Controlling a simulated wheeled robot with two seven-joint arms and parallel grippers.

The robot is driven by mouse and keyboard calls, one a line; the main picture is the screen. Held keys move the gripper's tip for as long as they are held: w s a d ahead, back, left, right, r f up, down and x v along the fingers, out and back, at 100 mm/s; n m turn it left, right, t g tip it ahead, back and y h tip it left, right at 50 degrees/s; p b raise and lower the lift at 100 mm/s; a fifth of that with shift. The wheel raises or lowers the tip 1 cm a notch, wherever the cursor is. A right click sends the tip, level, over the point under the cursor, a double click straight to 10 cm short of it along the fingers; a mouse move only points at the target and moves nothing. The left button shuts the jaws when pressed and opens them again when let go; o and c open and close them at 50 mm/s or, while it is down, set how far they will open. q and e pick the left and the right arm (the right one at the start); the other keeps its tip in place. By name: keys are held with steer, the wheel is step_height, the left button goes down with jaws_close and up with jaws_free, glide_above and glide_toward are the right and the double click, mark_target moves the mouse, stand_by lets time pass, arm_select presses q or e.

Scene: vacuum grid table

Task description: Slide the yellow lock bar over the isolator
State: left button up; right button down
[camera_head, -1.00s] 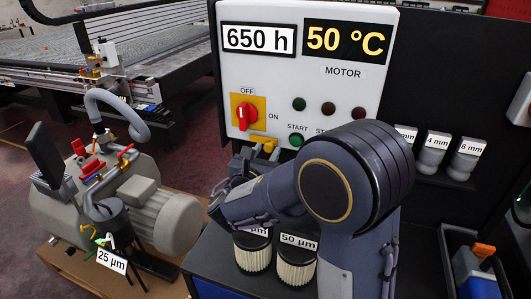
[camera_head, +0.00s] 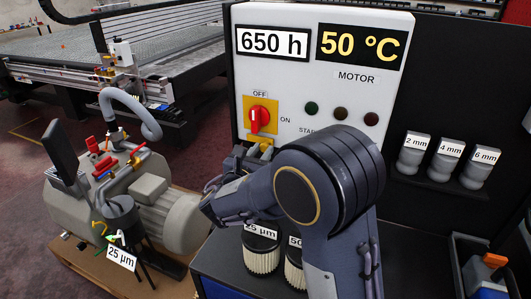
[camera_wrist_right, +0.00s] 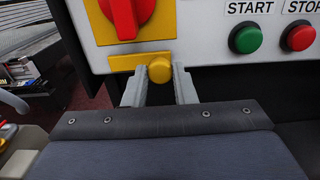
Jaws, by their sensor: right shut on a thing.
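The isolator (camera_head: 260,119) is a red rotary handle on a yellow plate on the white panel, upright at OFF; it also shows at the top of the right wrist view (camera_wrist_right: 125,18). The yellow lock bar (camera_wrist_right: 125,63) lies level just below that plate, a narrow pale strip between them. Its round yellow knob (camera_wrist_right: 159,70) is at its right end. My right gripper (camera_wrist_right: 160,88) is shut on the knob, one grey finger on each side. My left gripper is not in view.
Green START (camera_wrist_right: 246,38) and red STOP (camera_wrist_right: 298,37) buttons sit right of the isolator. Labelled filters (camera_head: 262,258) stand below the panel, behind my right arm. A grey pump (camera_head: 165,205) stands at left, and labelled grey nozzles (camera_head: 446,160) sit on the right rack.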

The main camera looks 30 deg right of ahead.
steer(key=c, duration=1.2)
jaws_free()
steer(key=shift+o, duration=0.2)
steer(key=v, duration=0.8)
steer(key=shift+b, duration=0.4)
